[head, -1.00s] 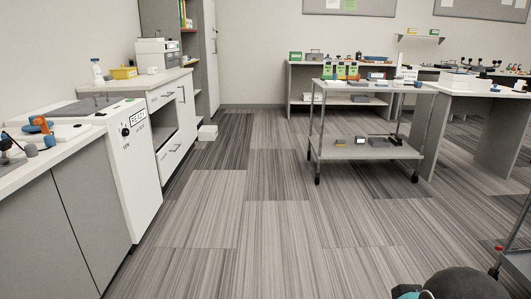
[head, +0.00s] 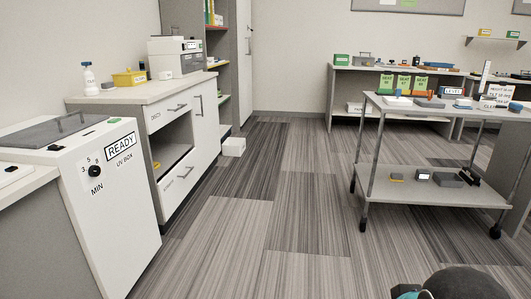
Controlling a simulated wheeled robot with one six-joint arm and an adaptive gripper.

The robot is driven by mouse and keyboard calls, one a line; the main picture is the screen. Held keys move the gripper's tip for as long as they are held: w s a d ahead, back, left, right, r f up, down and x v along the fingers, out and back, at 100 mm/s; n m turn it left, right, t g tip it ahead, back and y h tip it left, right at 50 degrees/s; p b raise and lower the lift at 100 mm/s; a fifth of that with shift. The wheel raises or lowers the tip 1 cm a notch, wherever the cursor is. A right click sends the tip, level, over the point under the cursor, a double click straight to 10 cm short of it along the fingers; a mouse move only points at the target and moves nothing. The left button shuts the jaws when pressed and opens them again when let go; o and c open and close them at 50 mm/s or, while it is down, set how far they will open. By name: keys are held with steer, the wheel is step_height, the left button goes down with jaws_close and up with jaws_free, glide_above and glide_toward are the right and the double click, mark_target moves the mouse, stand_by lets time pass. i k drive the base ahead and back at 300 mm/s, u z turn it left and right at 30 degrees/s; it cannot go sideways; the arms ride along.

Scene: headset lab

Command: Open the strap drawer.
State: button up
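The white drawer cabinet stands against the left wall, with a grey top (head: 140,92). Its upper drawer (head: 168,108) has a dark bar handle and a label that seems to read DISCS; it looks shut. Below an open dark recess is a lower drawer (head: 177,190) with a bar handle and a small label I cannot read clearly. This lower drawer looks shut, and which drawer holds straps I cannot confirm. A tall door (head: 200,110) with an upright handle is to the right. My gripper's fingers are not in view; only a dark rounded part of my arm shows at bottom right.
The white UV box (head: 105,215) marked READY stands before the cabinet on the near left. A white box (head: 233,147) lies on the floor beyond the cabinet. A grey wheeled cart (head: 430,190) stands at right. The striped floor between is clear.

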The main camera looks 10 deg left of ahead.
mark_target(174, 184)
steer(key=u, duration=0.2)
steer(key=i, duration=1.85)
steer(key=u, duration=0.35)
steer(key=i, duration=1.45)
steer(key=u, duration=0.15)
